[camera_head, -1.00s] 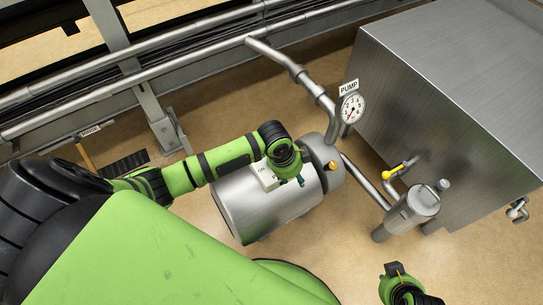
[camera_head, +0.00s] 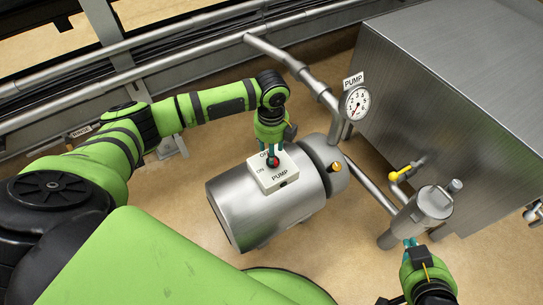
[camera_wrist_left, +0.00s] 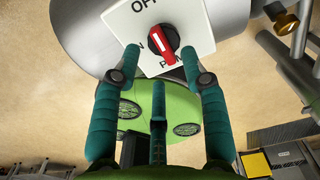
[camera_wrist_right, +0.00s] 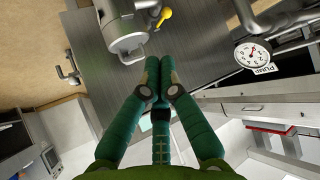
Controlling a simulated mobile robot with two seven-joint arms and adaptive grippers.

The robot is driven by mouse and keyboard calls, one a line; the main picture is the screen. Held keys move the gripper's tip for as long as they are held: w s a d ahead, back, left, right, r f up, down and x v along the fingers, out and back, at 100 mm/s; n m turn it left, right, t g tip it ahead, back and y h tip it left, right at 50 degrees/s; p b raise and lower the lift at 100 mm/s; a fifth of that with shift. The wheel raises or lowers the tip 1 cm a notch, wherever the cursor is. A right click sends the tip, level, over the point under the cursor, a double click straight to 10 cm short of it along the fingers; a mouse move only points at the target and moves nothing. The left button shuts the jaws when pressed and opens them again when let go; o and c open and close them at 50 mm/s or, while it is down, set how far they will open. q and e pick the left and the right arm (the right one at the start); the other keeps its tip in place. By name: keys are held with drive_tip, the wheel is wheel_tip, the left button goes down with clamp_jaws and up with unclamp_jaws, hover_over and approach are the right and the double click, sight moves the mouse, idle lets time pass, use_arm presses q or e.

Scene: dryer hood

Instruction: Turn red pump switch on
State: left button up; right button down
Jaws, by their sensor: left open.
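The red pump switch (camera_head: 273,162) is a red knob with a white line, on a white plate (camera_head: 281,178) marked OFF, ON and PUMP, on the steel pump cylinder (camera_head: 235,205). In the left wrist view the knob (camera_wrist_left: 163,43) shows just beyond and between the left fingertips. My left gripper (camera_head: 271,152) is open, with its fingers on either side of the knob; I cannot tell if they touch it. My right gripper (camera_head: 411,243) is at the lower right, apart from the switch. Its fingertips (camera_wrist_right: 159,62) are together and nothing shows between them.
A pressure gauge (camera_head: 356,102) and pipes stand behind the pump. A steel filter housing (camera_head: 425,208) and a yellow-handled valve (camera_head: 400,173) are to the right, in front of a large steel box (camera_head: 450,90). Rails (camera_head: 150,72) run along the back left.

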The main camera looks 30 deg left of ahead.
use_arm(q)
wheel_tip(320, 180, down, 3)
drive_tip(key=shift+f+b, duration=0.1)
drive_tip(key=shift+b, duration=0.45)
drive_tip(key=shift+f, duration=0.15)
use_arm(e)
drive_tip(key=w+a+r+t+y, duration=0.1)
drive_tip(key=w+a+r+t, duration=0.2)
drive_tip(key=r, duration=0.4)
drive_tip(key=shift+w+n+t+y, duration=0.4)
drive_tip(key=shift+w+t, duration=0.2)
drive_tip(key=shift+t, duration=0.2)
use_arm(q)
clamp_jaws()
